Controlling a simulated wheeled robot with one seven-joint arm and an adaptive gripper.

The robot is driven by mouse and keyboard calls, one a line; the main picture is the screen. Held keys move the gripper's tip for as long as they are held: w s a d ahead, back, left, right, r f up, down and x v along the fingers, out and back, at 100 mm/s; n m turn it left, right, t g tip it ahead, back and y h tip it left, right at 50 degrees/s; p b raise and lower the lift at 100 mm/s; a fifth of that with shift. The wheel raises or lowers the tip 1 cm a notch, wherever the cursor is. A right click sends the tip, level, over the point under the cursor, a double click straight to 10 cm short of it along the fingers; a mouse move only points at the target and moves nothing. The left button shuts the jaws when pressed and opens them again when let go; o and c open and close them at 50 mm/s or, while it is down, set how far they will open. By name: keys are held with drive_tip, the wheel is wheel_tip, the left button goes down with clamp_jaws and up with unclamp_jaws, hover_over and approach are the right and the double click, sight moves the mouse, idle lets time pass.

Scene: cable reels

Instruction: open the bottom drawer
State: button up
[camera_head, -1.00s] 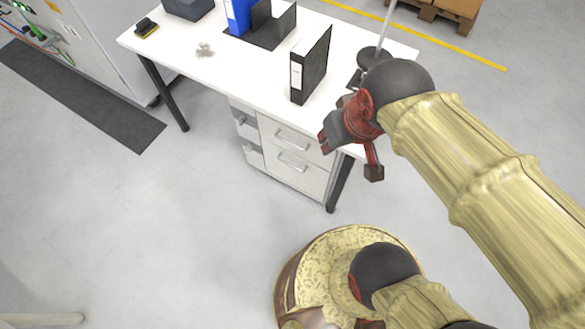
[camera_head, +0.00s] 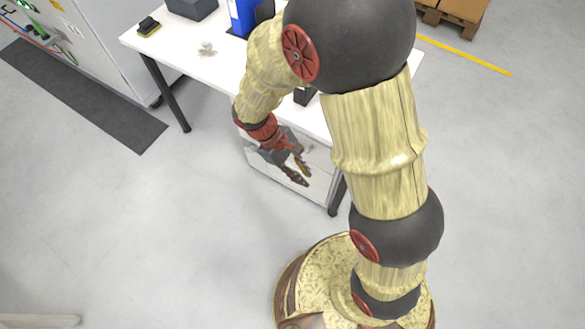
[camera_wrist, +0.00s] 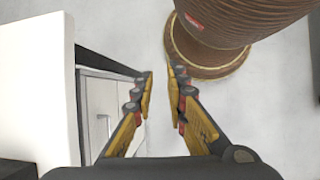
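The white drawer cabinet stands under the right part of the desk. Its bottom drawer (camera_head: 318,191) shows only in part in the head view, because my gripper covers its middle and handle. The drawer looks shut. The cabinet front also shows at the left of the wrist view (camera_wrist: 101,105), with a handle partly visible. My gripper (camera_head: 308,179) is in front of the cabinet, pointing down and to the right. In the wrist view its fingertips (camera_wrist: 160,73) are apart with a narrow gap and nothing between them. I cannot tell whether it touches the cabinet.
The white desk (camera_head: 180,48) holds a blue binder (camera_head: 242,14), a dark box (camera_head: 192,7) and a small black and yellow item (camera_head: 149,26). A dark desk leg (camera_head: 337,192) stands right of the cabinet. The grey floor (camera_head: 190,230) before the desk is clear.

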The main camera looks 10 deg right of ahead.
drive_tip(key=w+d+f+n+t+h+b, duration=0.1)
drive_tip(key=w+f+n+t+h, duration=0.15)
drive_tip(key=f+n, duration=0.75)
drive_tip(key=w+d+f+n+t+h, duration=0.2)
drive_tip(key=f+n+t+h, duration=0.3)
drive_tip(key=f, duration=1)
drive_tip(key=w+d+f+n+t+h+b, duration=0.1)
drive_tip(key=w+f+n+h, duration=0.1)
drive_tip(key=f+n, duration=0.85)
drive_tip(key=w+a+f+n+t+y, duration=0.35)
drive_tip(key=w+a+n+t, duration=0.3)
drive_tip(key=w+n, duration=0.5)
drive_tip(key=shift+m+g, duration=0.3)
drive_tip(key=b+x, duration=0.2)
drive_tip(key=x, duration=0.5)
drive_tip(key=shift+w+d, duration=0.2)
drive_tip(key=shift+d, duration=0.15)
drive_tip(key=shift+c, duration=1.1)
clamp_jaws()
